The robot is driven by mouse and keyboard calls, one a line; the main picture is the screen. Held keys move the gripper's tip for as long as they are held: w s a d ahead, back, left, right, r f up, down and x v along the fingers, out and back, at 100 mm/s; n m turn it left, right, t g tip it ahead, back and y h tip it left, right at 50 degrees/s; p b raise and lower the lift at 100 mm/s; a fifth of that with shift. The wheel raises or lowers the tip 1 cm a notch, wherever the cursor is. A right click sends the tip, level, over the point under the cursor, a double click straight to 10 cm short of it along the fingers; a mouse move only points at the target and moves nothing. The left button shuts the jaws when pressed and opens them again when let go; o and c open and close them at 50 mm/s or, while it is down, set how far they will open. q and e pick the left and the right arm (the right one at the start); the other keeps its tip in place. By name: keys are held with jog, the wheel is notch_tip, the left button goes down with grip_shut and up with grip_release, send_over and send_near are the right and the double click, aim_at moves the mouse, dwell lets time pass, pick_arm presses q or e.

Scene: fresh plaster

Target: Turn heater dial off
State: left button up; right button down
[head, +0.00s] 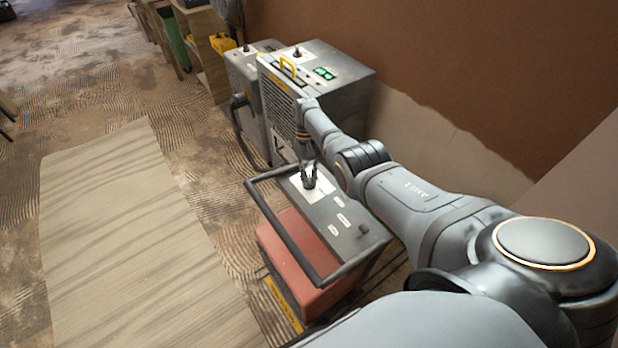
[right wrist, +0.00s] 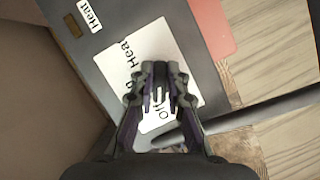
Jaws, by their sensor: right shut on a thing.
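The heater (head: 297,252) has a red body, a dark grey top panel and a dark tube handle. A white dial plate (head: 305,188) lies on its panel; in the right wrist view the plate (right wrist: 186,57) shows "Off" and part of "Heat". My right gripper (head: 310,181) points down onto this plate, and its fingers (right wrist: 160,72) are shut on the dial at the plate's middle. The fingers mostly hide the dial, so I cannot tell its setting. My left gripper is not in view.
Two grey machines (head: 322,76) stand behind the heater, one with a green display. A brown plaster wall (head: 480,70) rises at the right. A wooden board (head: 125,230) lies on the messy floor at the left. A shelf with a green bin (head: 174,42) stands at the back.

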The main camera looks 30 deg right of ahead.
jog(key=c, duration=1.3)
grip_release()
jog(key=shift+c, duration=0.2)
jog(key=shift+w+r, duration=0.15)
jog(key=shift+r, duration=0.1)
jog(key=v, duration=0.7)
jog(key=shift+f, duration=0.1)
